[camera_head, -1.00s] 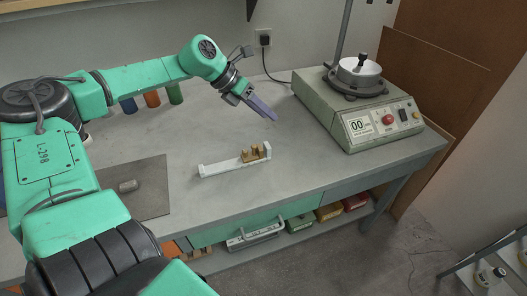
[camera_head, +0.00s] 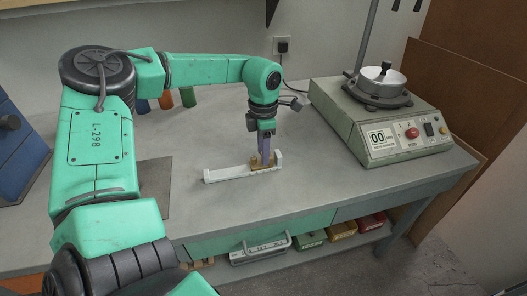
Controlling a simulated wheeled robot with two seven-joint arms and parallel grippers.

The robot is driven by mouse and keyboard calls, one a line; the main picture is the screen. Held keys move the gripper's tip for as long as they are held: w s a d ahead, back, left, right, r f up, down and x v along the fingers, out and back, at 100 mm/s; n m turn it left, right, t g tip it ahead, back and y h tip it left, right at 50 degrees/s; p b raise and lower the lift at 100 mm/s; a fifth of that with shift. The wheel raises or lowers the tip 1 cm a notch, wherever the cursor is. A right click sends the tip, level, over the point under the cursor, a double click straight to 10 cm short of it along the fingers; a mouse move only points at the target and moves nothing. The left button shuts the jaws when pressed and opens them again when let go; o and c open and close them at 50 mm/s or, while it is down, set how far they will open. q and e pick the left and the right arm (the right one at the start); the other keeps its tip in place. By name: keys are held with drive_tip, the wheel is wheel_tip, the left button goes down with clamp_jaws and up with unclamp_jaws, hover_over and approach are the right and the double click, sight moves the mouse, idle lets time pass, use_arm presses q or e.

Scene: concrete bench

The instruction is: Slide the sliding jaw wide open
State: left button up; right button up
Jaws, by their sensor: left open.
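A long white rail (camera_head: 228,175) lies on the bench with an upright white plate at its right end. A low brass piece, the sliding jaw (camera_head: 258,168), sits on the rail near that end, partly hidden by my fingers. My left gripper (camera_head: 265,162) points straight down at the brass part, with its purple-grey fingers right at it. The left gripper is open; whether the fingers touch the brass cannot be told. My right gripper is out of view.
A pale green machine (camera_head: 370,130) with a round metal top stands at the right of the bench. Orange and green cylinders (camera_head: 187,97) stand behind my arm. A dark mat (camera_head: 155,185) lies at left. The bench in front of the machine is clear.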

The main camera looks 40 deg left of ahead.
use_arm(q)
drive_tip(key=shift+f, duration=0.25)
clamp_jaws()
idle(1.3)
